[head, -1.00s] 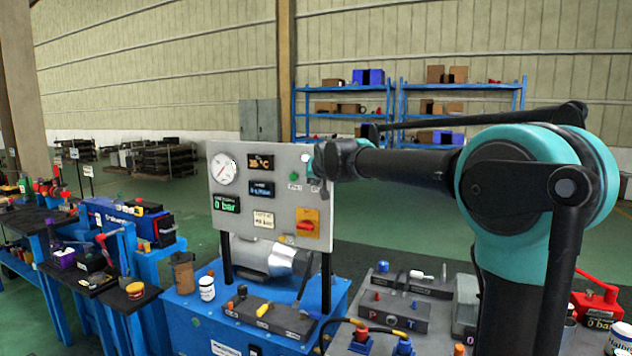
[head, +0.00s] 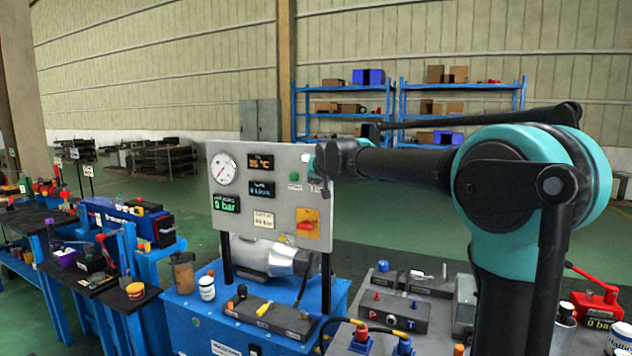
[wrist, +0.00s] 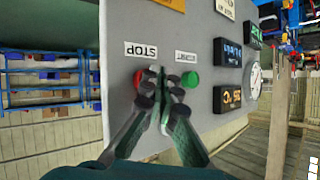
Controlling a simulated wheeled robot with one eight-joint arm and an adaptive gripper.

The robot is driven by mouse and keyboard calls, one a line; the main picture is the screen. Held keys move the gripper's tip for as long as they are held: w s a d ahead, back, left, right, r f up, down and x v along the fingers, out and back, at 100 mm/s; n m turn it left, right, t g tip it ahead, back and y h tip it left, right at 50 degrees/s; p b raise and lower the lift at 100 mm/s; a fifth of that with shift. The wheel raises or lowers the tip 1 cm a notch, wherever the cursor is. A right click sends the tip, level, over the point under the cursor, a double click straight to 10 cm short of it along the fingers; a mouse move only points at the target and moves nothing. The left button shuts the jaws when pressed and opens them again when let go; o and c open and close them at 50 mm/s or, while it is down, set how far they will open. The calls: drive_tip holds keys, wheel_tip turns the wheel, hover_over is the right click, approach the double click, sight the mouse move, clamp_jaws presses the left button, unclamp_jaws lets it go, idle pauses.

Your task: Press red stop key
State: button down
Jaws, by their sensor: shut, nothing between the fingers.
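The red stop key (wrist: 138,79) is on the grey panel (wrist: 202,25), under the STOP label (wrist: 141,50) in the wrist view; my gripper partly covers it. The green start key (wrist: 190,79) is to its right. My gripper (wrist: 162,75) is shut and empty, its tips close to the panel between the two keys, nearer the red one. I cannot tell whether they touch it. In the head view my gripper (head: 318,168) is at the panel's upper right corner. The green key (head: 294,177) shows there, but the red key is hidden.
The panel also carries a dial gauge (head: 223,169), lit displays and an orange plate with a red rotary switch (head: 306,225). Other benches stand at left; blue shelves (head: 410,90) are far behind.

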drive_tip(key=shift+w+d, duration=0.15)
drive_tip(key=shift+w, duration=0.3)
idle(0.7)
drive_tip(key=shift+s, duration=0.1)
drive_tip(key=shift+s+a, duration=0.3)
drive_tip(key=shift+s, duration=0.45)
drive_tip(key=s, duration=0.1)
drive_tip(key=s+a, duration=0.1)
drive_tip(key=s, duration=0.2)
drive_tip(key=shift+s+a, duration=0.35)
drive_tip(key=shift+s, duration=0.05)
idle(0.7)
